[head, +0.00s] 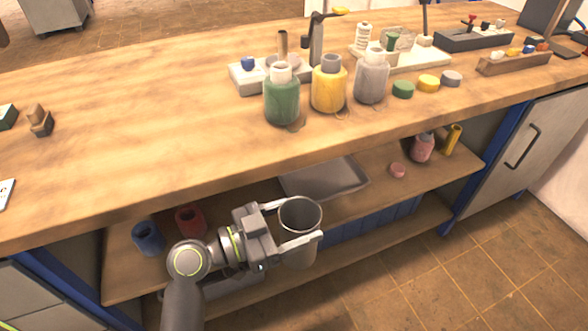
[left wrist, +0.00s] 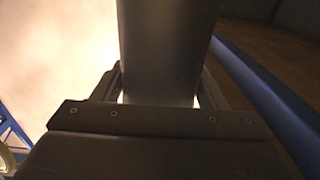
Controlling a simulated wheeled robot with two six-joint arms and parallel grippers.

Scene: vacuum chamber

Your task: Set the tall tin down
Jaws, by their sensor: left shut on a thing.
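The tall tin (head: 300,256) is a grey metal cylinder, open at the top, and it stands about upright in the head view. My left gripper (head: 297,224) is shut on it, with one finger on each side near its upper part. The tin is in front of the lower shelf (head: 380,187), below the worktop edge. I cannot tell whether its bottom touches anything. My right gripper is not in view.
The worktop (head: 150,130) overhangs the shelf. On the shelf are a grey tray (head: 325,178), a blue cup (head: 148,238), a red cup (head: 190,221), a pink jar (head: 422,148) and a yellow tube (head: 453,139). Green (head: 281,100), yellow (head: 328,88) and grey (head: 371,80) jars stand on the worktop.

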